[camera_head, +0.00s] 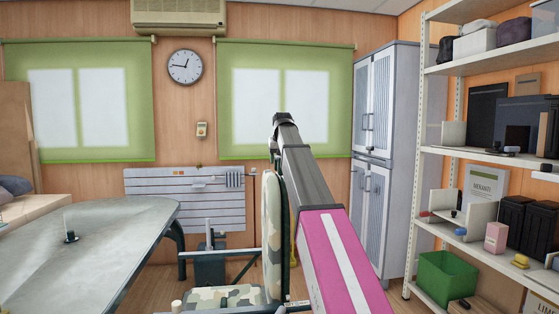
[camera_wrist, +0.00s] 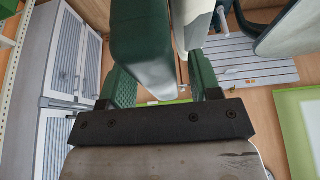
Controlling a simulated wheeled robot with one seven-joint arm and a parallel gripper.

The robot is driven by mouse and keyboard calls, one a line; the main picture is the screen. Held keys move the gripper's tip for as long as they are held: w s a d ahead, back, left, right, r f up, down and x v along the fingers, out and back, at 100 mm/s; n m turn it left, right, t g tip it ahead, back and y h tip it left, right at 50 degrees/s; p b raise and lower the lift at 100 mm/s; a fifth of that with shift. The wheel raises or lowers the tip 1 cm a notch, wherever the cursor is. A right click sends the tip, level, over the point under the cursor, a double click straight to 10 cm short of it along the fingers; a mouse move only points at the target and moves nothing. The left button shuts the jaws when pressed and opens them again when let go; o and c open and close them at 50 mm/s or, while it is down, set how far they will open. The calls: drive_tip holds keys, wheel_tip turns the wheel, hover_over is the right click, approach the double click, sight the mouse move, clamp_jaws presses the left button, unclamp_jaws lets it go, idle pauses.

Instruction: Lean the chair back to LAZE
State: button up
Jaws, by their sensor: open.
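The chair shows in the head view, with a camouflage seat (camera_head: 222,297) at the bottom centre and a narrow, near-upright backrest (camera_head: 270,230) seen almost edge-on. My arm crosses in front of its right side. In the wrist view a dark green padded part (camera_wrist: 140,35) with a pale edge, seemingly the backrest, comes down from the top. My gripper (camera_wrist: 163,78) is open there, with a green textured finger on either side of this part. I cannot tell whether the fingers touch it. The gripper's fingertips are hidden in the head view. No LAZE marking can be read.
A grey-topped table (camera_head: 105,245) stands left of the chair. A slatted white panel (camera_head: 185,195) is on the back wall. A grey cabinet (camera_head: 385,150) stands behind to the right, and shelving (camera_head: 440,225) with boxes and a green crate (camera_head: 447,278) lines the right.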

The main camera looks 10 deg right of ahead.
clamp_jaws()
drive_tip(key=d+f+y, duration=0.1)
drive_tip(key=d+f, duration=0.3)
drive_tip(key=d, duration=0.9)
drive_tip(key=d+f+y, duration=0.1)
drive_tip(key=d+f, duration=0.4)
drive_tip(key=d, duration=0.9)
drive_tip(key=d+f+y, duration=0.2)
drive_tip(key=d+f, duration=0.2)
drive_tip(key=d, duration=1)
drive_tip(key=shift+f+m, duration=0.25)
drive_tip(key=shift+m, duration=0.15)
unclamp_jaws()
drive_tip(key=shift+a, duration=0.1)
drive_tip(key=shift+s+r, duration=0.1)
